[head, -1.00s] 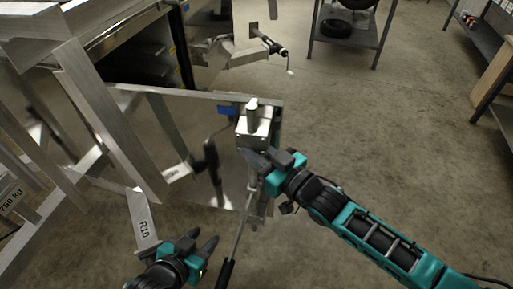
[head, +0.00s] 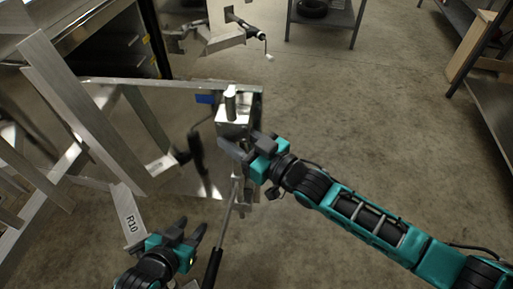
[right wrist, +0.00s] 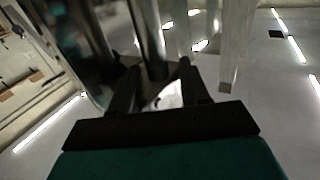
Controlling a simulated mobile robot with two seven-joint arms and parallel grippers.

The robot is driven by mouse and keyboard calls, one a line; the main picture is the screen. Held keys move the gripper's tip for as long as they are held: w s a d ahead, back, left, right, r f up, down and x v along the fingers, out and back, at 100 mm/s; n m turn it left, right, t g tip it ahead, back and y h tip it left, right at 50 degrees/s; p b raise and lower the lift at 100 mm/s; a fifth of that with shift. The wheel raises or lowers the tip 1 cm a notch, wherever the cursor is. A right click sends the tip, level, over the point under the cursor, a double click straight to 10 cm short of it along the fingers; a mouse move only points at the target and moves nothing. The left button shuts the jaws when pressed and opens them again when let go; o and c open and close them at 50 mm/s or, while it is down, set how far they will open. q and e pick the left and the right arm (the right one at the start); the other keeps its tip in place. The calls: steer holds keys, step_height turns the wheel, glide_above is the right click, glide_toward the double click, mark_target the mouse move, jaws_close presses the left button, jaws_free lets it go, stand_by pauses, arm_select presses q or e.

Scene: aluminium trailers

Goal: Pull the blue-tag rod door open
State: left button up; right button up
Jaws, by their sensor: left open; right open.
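The shiny metal door panel (head: 190,170) carries a blue tag (head: 205,98) near its top edge and stands out from the trailer frame. A metal block with an upright pin (head: 231,104) sits at its outer top corner. A thin rod (head: 229,215) with a black grip (head: 212,267) slants down below it. My right gripper (head: 238,143) is open at the bottom of the block, by the rod's upper end. In the right wrist view its fingers (right wrist: 157,84) stand apart with metal uprights beyond; contact is unclear. My left gripper (head: 188,230) is open and empty, left of the rod.
A trailer post marked R10 (head: 129,214) stands close to my left gripper. A crank handle (head: 253,31) juts out behind the door. A rack with a tyre (head: 313,8) and shelving (head: 487,85) stand farther back.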

steer(key=v, duration=1.2)
steer(key=shift+a, duration=0.15)
steer(key=s+d+f+m+h, duration=0.4)
steer(key=d+f+h, duration=0.2)
steer(key=d+f, duration=0.1)
steer(key=s+d+f+m+h, duration=0.4)
steer(key=d+f+h, duration=0.2)
steer(key=d+f, duration=0.2)
steer(key=shift+s+d+h, duration=0.15)
steer(key=shift+d+h, duration=0.25)
steer(key=shift+d, duration=0.15)
steer(key=shift+a+f, duration=0.1)
